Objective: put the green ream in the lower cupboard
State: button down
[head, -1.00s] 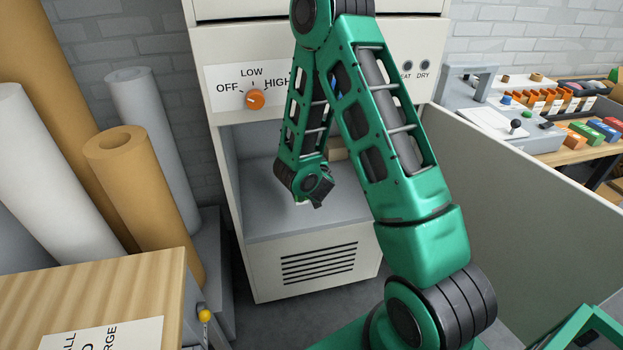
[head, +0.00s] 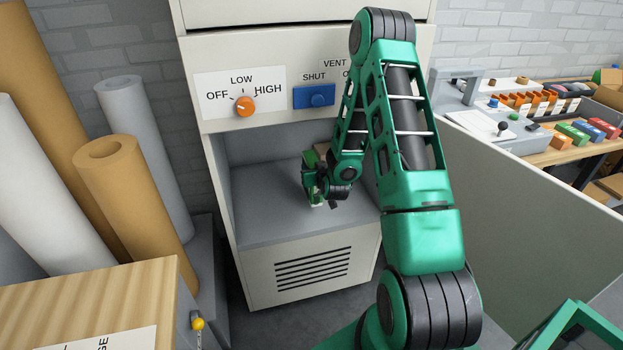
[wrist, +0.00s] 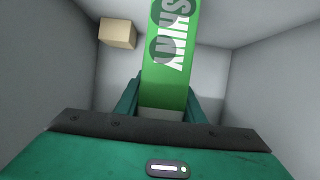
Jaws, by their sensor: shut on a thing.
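The green ream (wrist: 165,85), with white lettering on it, is between the fingers of my gripper (wrist: 165,105) in the wrist view. My gripper is shut on it. In the head view my gripper (head: 317,200) is inside the open lower cupboard (head: 262,205), above or at its grey floor, and only a small part of the ream (head: 312,172) shows beside it. I cannot tell whether the ream touches the floor.
A tan box (wrist: 117,33) is inside the cupboard, left of the ream in the wrist view. The cupboard's open door (head: 510,200) stands to the right. An orange knob (head: 245,106) and a blue vent slider (head: 315,96) are above the opening. The cupboard's left floor is clear.

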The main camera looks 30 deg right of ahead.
jog(key=shift+w+d+f, duration=0.1)
jog(key=shift+d+f, duration=0.05)
jog(key=shift+f, duration=0.6)
jog(key=shift+w+d+f, duration=0.1)
jog(key=shift+d+f, duration=0.1)
jog(key=shift+f, duration=0.55)
jog(key=shift+w+d+f, duration=0.1)
jog(key=shift+d+f, duration=0.05)
jog(key=shift+f, duration=0.6)
jog(key=c, duration=1.2)
grip_release()
jog(key=shift+s, duration=0.1)
